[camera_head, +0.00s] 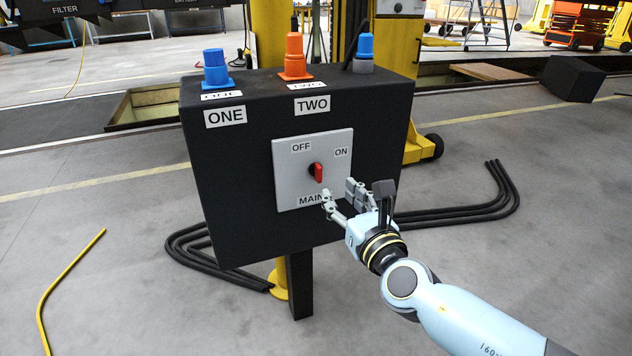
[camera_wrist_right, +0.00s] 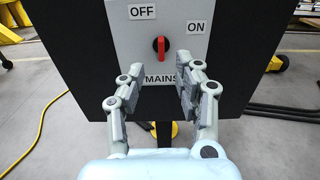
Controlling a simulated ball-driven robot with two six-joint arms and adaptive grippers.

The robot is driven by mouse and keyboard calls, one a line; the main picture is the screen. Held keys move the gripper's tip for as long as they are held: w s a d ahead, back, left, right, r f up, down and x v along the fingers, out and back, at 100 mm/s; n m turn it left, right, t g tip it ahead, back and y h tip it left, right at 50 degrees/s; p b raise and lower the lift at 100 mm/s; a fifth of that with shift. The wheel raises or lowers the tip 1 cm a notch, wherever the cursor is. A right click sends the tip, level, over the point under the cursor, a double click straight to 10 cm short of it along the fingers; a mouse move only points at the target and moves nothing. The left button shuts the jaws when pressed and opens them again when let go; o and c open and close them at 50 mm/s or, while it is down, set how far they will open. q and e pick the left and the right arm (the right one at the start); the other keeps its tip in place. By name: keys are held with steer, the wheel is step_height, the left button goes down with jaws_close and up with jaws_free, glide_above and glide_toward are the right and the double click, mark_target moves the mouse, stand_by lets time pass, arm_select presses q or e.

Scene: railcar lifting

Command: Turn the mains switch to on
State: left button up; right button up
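The mains switch is a red rotary knob (camera_head: 317,172) on a light grey plate (camera_head: 287,190) marked OFF, ON and MAINS, on the front of a black box. Its handle stands about upright, and I cannot tell its exact setting. In the right wrist view the red knob (camera_wrist_right: 161,46) lies beyond the fingertips, between them. My right gripper (camera_head: 338,190) is open and empty, just in front of the plate's lower right part, apart from the knob. In the right wrist view my right gripper (camera_wrist_right: 155,85) covers part of the MAINS label. My left gripper is not in view.
The black box (camera_head: 235,165) stands on a post. Blue and orange plugs (camera_head: 295,58) sit on top, labelled ONE and TWO. Black cables (camera_head: 470,210) lie on the floor at both sides. A yellow post (camera_head: 270,30) stands behind. Floor at the lower left is mostly clear.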

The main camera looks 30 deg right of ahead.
mark_target(321, 169)
steer(key=x, duration=1.1)
steer(key=shift+d+f, duration=0.15)
steer(key=shift+s, duration=0.1)
steer(key=shift+c, duration=0.3)
jaws_close()
